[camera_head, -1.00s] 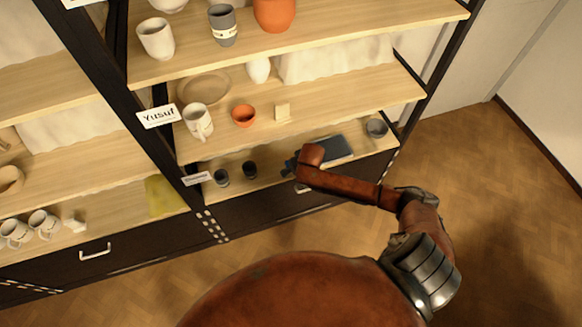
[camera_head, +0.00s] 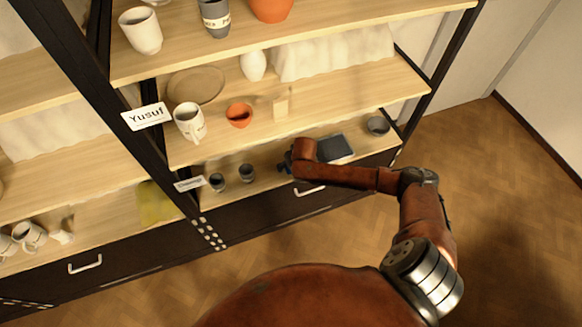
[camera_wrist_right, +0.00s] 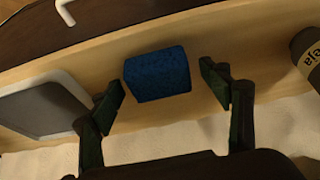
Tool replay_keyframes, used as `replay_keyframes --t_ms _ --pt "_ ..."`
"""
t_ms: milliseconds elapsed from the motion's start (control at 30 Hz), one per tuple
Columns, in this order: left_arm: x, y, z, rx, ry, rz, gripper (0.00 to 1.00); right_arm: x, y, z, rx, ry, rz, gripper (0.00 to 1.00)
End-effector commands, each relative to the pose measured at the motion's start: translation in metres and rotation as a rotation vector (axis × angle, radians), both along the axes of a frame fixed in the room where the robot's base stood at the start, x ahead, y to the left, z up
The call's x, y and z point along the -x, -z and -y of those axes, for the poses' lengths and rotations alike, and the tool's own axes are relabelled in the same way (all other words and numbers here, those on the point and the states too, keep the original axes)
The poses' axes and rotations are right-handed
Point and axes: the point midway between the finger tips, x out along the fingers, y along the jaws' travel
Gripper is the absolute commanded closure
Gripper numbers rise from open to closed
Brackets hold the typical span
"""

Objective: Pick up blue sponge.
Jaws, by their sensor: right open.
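The blue sponge (camera_wrist_right: 157,74) is a textured dark blue block lying on the light wooden bottom shelf in the right wrist view. My right gripper (camera_wrist_right: 163,88) is open, with one finger on each side of the sponge and gaps between. The sponge is not clearly visible there. My left gripper is not in view.
A grey-topped tray (camera_wrist_right: 42,107) lies beside the sponge and also shows in the head view (camera_head: 335,148). Dark cups (camera_head: 246,172) stand left of my right gripper. A grey bowl (camera_head: 377,125) stands at the shelf's right end. The shelf above (camera_head: 350,95) overhangs this level.

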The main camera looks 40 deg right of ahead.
Motion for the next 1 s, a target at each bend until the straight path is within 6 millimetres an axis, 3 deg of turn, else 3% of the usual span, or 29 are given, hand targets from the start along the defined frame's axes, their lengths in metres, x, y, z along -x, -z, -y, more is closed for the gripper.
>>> replay_keyframes --t_ms 200,733,1000 --pt "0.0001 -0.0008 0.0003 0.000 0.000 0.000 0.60 -0.0007 -0.0017 0.0003 0.000 0.000 0.002 0.30" --pt "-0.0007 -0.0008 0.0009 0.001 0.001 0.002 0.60 -0.0005 -0.0013 0.0000 0.000 0.000 0.002 0.67" --pt "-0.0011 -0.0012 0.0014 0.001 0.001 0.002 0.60 -0.0006 -0.0027 -0.0001 0.000 0.000 0.002 0.67"
